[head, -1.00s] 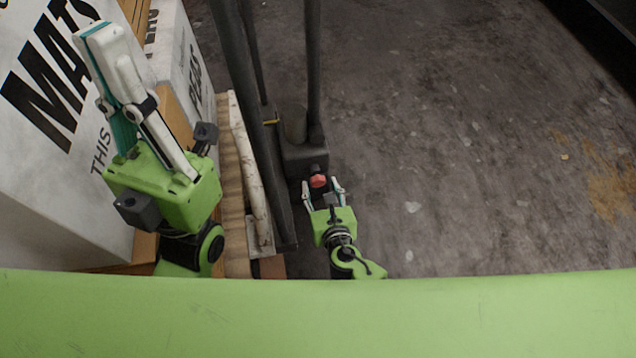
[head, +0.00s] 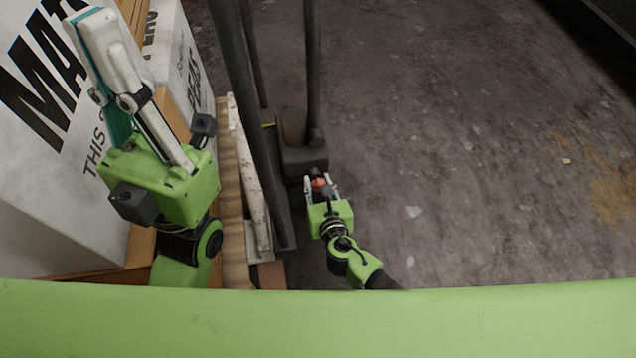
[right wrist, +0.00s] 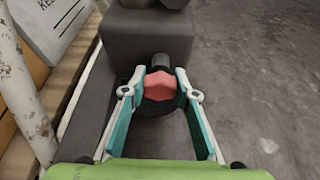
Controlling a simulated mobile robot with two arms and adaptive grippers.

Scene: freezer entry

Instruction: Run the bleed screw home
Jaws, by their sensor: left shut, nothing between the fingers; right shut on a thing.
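The bleed screw (right wrist: 160,86) is a red knob on a dark round stub at the end of a dark grey block. In the right wrist view it sits between the two pads of my right gripper (right wrist: 159,82), which is shut on it. In the head view the red screw (head: 318,183) shows small between the fingers of my right gripper (head: 321,182), low beside the block. How deep the screw is seated cannot be told. My left gripper (head: 85,22) is shut and empty, raised at the upper left in front of the white boxes.
The dark block (head: 303,158) stands at the foot of black uprights (head: 313,70). White labelled boxes (head: 60,180) on a wooden pallet (head: 232,190) stand to the left, with a worn white rail (head: 250,180) beside it.

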